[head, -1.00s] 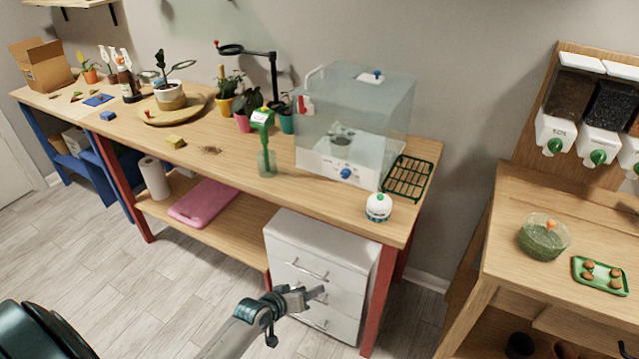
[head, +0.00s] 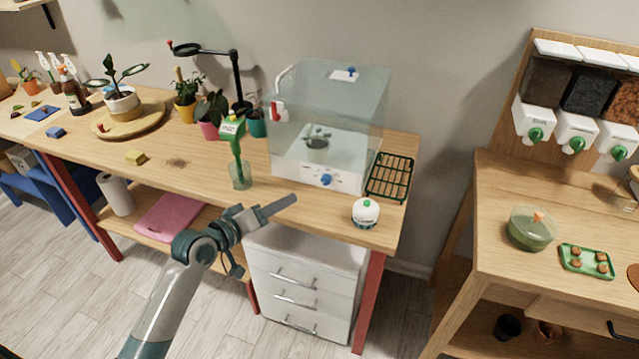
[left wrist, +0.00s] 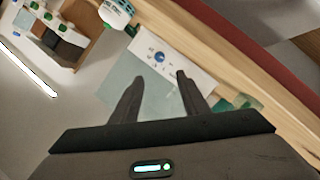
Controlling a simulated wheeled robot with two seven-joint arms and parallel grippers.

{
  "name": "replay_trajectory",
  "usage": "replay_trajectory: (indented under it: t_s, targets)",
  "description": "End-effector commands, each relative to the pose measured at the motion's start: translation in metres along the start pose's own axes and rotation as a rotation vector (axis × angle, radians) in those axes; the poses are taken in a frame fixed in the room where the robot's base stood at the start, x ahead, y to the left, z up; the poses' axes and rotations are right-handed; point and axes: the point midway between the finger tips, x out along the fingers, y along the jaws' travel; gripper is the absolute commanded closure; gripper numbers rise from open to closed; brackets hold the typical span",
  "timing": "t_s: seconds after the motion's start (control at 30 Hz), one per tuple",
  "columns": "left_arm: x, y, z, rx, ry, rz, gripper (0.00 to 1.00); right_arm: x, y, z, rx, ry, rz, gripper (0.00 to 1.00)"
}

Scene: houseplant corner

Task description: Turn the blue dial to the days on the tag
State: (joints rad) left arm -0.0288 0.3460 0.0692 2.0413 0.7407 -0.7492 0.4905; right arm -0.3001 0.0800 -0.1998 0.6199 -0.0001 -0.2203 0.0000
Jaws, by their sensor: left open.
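The blue dial (head: 326,180) sits on the white front panel of a clear-lidded box (head: 330,115) on the wooden bench. It also shows in the left wrist view (left wrist: 159,57), just beyond the fingertips and between their lines. My left gripper (head: 287,204) is in front of the bench edge, below and left of the dial, apart from it. Its two fingers stand open and empty in the left wrist view (left wrist: 160,76). A green tag with a white face (head: 232,128) stands in a clear cup left of the box; its writing is too small to read. My right gripper is out of view.
A dark green wire rack (head: 390,176) lies beside the box. White drawers (head: 300,280) stand under the bench. Potted plants stand further left.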

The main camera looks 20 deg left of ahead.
Motion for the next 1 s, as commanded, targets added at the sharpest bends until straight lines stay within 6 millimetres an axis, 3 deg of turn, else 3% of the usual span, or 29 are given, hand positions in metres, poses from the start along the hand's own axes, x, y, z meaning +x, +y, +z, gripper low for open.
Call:
replay_trajectory:
  t_s: [0.27,1.0]
  targets:
    - [0.025,0.002,-0.001,-0.001,0.0,0.001,0.59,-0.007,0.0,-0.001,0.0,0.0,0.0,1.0]
    - [0.145,0.001,-0.001,-0.001,0.0,-0.001,0.59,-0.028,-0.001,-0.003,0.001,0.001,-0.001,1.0]
